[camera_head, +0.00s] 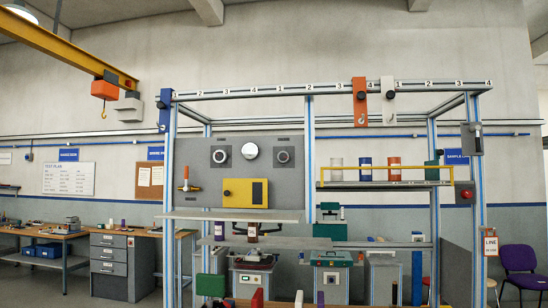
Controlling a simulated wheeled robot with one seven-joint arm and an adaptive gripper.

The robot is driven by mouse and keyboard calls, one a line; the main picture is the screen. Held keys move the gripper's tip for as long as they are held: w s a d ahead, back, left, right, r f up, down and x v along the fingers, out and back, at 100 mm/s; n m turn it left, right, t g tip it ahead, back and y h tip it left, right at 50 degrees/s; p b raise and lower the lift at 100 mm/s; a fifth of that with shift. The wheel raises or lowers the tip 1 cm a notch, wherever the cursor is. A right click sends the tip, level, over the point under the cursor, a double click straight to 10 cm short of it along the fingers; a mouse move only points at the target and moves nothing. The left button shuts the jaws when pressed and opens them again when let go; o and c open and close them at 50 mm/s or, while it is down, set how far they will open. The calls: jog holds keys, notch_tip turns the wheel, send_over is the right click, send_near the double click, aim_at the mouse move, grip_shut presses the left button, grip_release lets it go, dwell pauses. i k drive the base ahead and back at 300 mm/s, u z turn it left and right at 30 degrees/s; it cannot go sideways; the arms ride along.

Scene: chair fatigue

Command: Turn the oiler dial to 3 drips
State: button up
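A grey panel (205,171) stands in the metal frame left of centre. It carries two dark round dials, one at the left (221,155) and one at the right (283,156). A pale round gauge (250,151) sits between them. I cannot tell which is the oiler dial, and no markings or setting can be read at this size. My gripper is not in view.
The frame's top rail (330,88) bears repeated numbers. A yellow box (232,193) and an orange-handled fitting (186,176) are on the panel. A pale shelf (232,215) juts out below. A purple chair (519,260) stands far right.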

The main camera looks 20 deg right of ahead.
aim_at(283, 156)
jog(key=z, duration=0.7)
jog(key=i, duration=0.65)
jog(key=z, duration=0.65)
